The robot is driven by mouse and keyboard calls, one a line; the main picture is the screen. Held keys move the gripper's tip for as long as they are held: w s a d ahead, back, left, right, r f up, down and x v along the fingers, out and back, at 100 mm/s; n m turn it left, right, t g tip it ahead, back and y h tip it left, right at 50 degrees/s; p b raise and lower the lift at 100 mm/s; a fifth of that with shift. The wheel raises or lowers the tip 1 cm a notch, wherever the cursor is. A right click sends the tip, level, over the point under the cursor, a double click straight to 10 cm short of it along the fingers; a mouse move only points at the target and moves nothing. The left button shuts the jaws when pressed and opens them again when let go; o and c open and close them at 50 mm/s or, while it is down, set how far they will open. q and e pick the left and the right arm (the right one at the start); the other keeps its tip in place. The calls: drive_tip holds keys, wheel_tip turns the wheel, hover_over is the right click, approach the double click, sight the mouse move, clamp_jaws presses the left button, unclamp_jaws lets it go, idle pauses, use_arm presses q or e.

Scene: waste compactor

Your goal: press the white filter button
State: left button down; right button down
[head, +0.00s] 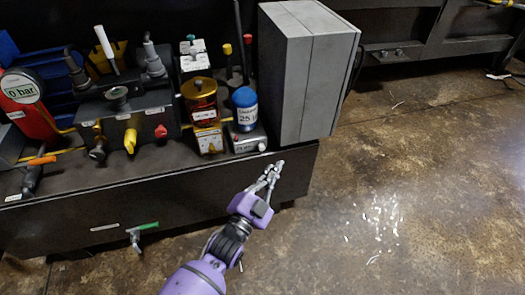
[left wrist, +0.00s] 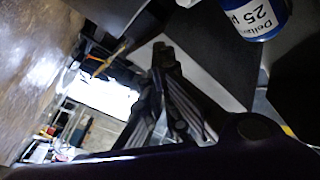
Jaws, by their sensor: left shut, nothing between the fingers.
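The filter (head: 245,105) has a blue cap and a white label reading 25; it stands on a small grey block (head: 243,140). A small pale round spot, which looks like the white button (head: 262,147), is on the block's front right corner. My left gripper (head: 276,168) is shut and empty, just in front of and a little right of that spot, with a visible gap. In the left wrist view the gripper fingers (left wrist: 163,60) show in the middle, and the filter's blue and white body (left wrist: 258,18) is at the top right. The button is not seen there.
A large grey box (head: 315,75) stands right behind my left gripper. The dark bench front (head: 180,205) drops to open brown floor (head: 420,190) at right.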

sight(262, 148)
use_arm(q)
drive_tip(key=shift+w+a+b, duration=0.25)
drive_tip(key=shift+w+a, duration=0.05)
drive_tip(key=shift+w, duration=0.55)
drive_tip(key=shift+w+a+b, duration=0.25)
drive_tip(key=shift+w, duration=0.6)
drive_tip(key=shift+w+a+b, duration=0.25)
drive_tip(key=shift+w+a, duration=0.05)
drive_tip(key=shift+w, duration=0.55)
drive_tip(key=shift+w, duration=0.1)
drive_tip(key=shift+w+a, duration=0.15)
drive_tip(key=shift+w, duration=0.15)
drive_tip(key=shift+w+a, duration=0.1)
drive_tip(key=shift+w, duration=0.35)
drive_tip(key=shift+s+d, duration=0.25)
drive_tip(key=shift+s, duration=0.65)
